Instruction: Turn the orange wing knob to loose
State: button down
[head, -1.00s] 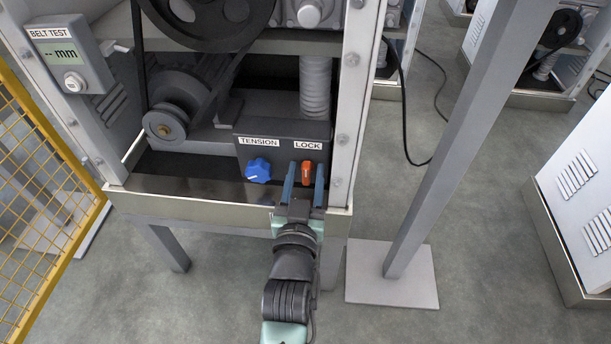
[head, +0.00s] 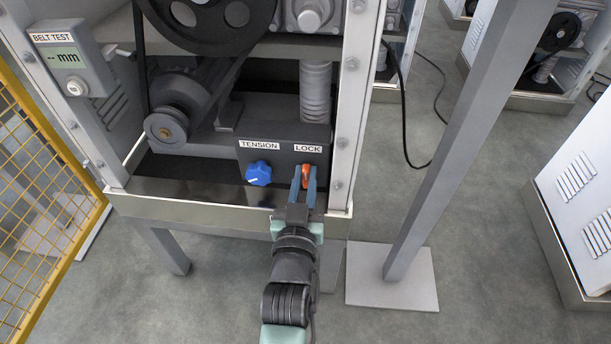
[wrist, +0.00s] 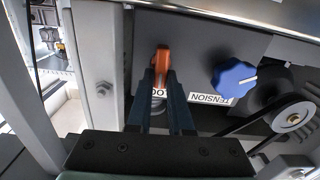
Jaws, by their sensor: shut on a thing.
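The orange wing knob (head: 307,171) sits on the dark panel under the LOCK label (head: 308,148). My gripper (head: 303,178) reaches it from the front, with its two blue fingers shut on the knob. In the wrist view the orange knob (wrist: 162,62) shows between the fingertips of my gripper (wrist: 161,82). The fingers hide part of the knob and part of the LOCK label, which appears upside down there. In the head view the knob's wing looks close to upright, tilted slightly.
A blue knob (head: 258,173) under the TENSION label (head: 259,145) is left of the orange knob. A white machine post (head: 345,120) stands close on the right. A tray edge (head: 200,209) runs below. A belt tester (head: 70,65) reads "-- mm". A yellow mesh guard (head: 45,200) is at far left.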

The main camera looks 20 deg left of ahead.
jog(key=n, duration=0.2)
jog(key=n+p, duration=0.1)
jog(key=shift+a+n, duration=0.25)
jog(key=shift+n, duration=0.15)
jog(key=n, duration=0.5)
jog(key=shift+a+f, duration=0.1)
jog(key=shift+a, duration=0.1)
jog(key=n, duration=0.4)
jog(key=shift+a+f+n+p, duration=0.1)
jog(key=shift+f+n+p, duration=0.15)
jog(key=shift+n+p, duration=0.15)
jog(key=shift+f+n, duration=0.15)
jog(key=shift+n, duration=1.65)
jog(key=c, duration=0.8)
grip_release()
jog(key=shift+s+d+f, duration=0.1)
jog(key=shift+d+f, duration=0.05)
jog(key=shift+d, duration=0.05)
